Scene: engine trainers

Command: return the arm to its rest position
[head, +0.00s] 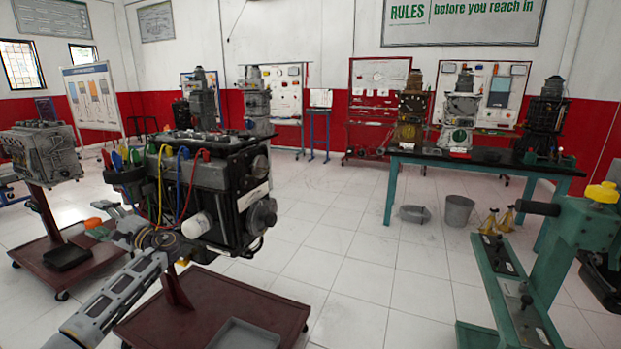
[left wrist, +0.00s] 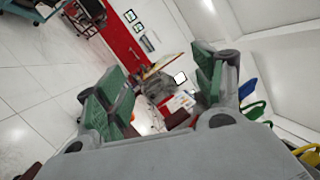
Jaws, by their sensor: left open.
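My left arm (head: 112,300) comes in from the lower left of the head view and reaches up to the front left side of the engine trainer (head: 222,180). My left gripper (head: 107,217) is beside the engine, below the holder with coloured handles, and is small and partly cluttered there. In the left wrist view the left gripper (left wrist: 160,98) shows its two green-padded fingers spread wide, with nothing between them. My right gripper is not in view.
The engine stands on a dark red wheeled stand (head: 215,305). Coloured looped cables (head: 180,175) hang close to my wrist. Another engine (head: 40,150) stands on a stand at the left. A green press-like frame (head: 560,250) is at the right. Open tiled floor lies in the middle.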

